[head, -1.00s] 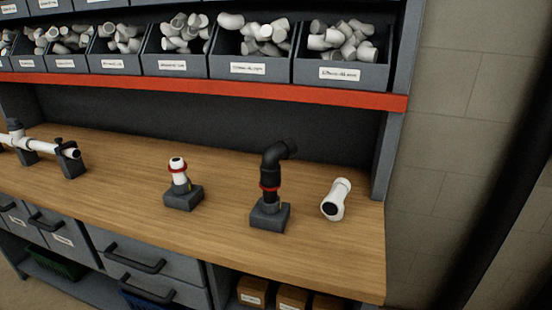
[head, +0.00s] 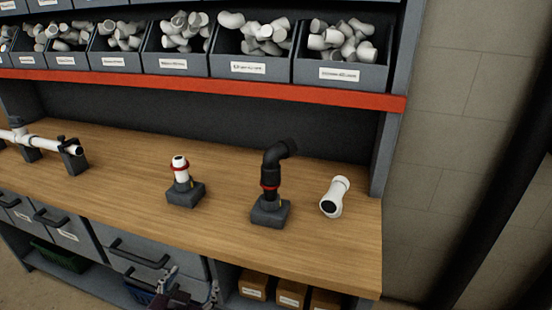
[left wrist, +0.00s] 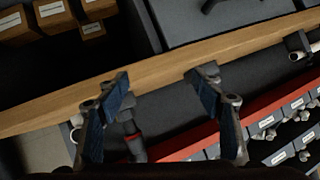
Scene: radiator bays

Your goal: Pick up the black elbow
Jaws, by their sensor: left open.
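The black elbow (head: 279,152) sits upright on top of a black pipe with a red ring (head: 269,187), held in a dark grey block (head: 270,212) on the bench. Its upper end bends to the right. My left gripper (head: 188,288) is open and empty at the bottom of the head view, in front of the bench drawers and well short of the elbow. In the left wrist view its open fingers (left wrist: 163,78) frame the bench edge. A dark pipe with a red ring (left wrist: 133,138) shows there beside the left finger, partly hidden. My right gripper is not in view.
A white pipe stub (head: 180,171) stands in a block left of the elbow. A loose white fitting (head: 335,197) lies to its right. A white pipe assembly (head: 45,143) is at far left. Bins (head: 250,52) and a red shelf edge (head: 215,86) overhang behind.

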